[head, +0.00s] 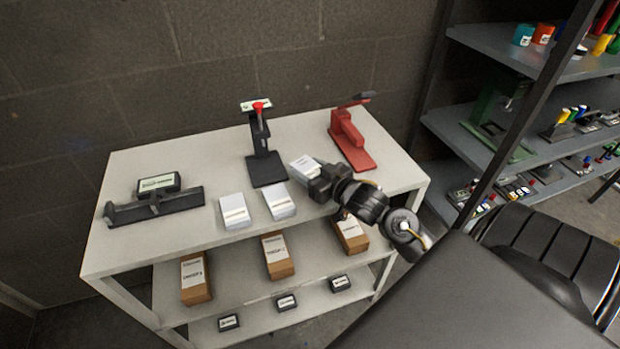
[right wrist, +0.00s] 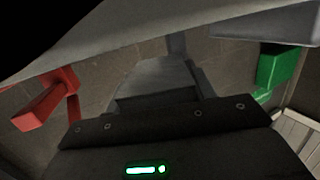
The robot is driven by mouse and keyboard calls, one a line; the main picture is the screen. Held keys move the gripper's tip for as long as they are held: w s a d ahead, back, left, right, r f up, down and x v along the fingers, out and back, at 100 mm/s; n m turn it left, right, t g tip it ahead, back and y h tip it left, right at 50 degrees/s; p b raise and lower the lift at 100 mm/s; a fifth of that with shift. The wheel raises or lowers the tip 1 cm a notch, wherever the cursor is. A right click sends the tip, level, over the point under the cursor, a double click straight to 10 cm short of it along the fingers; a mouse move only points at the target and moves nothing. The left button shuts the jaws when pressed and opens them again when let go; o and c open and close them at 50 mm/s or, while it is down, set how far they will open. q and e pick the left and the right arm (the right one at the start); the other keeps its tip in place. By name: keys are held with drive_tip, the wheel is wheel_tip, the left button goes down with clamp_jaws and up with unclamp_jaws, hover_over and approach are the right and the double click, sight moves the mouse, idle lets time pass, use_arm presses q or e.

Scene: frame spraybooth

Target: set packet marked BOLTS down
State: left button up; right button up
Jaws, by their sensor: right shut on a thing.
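A white packet (head: 303,165) with a printed label is at the tip of my right gripper (head: 316,178), over the right half of the table top in the head view. The gripper is shut on it. The label is too small to read, so I cannot confirm BOLTS, nor tell whether the packet touches the table. Two similar white packets, a left one (head: 235,212) and a right one (head: 278,202), lie flat on the table (head: 150,242). In the right wrist view dark gripper parts fill the lower middle. My left gripper is not in view.
A black stand (head: 265,165) with a red knob and a red tool (head: 348,140) stand behind the packet. A dark holder (head: 155,202) is at the table's left. Brown boxes (head: 277,257) sit on the shelf below. The front right table corner is bare. A stocked rack (head: 500,135) stands right.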

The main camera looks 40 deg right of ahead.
drive_tip(key=shift+w+d+f, duration=0.1)
drive_tip(key=shift+f, duration=1.65)
drive_tip(key=shift+f, duration=0.15)
drive_tip(key=o, duration=1)
drive_tip(key=s+r+b, duration=0.1)
drive_tip(key=s+r, duration=0.1)
drive_tip(key=s, duration=1)
drive_tip(key=shift+d, duration=0.4)
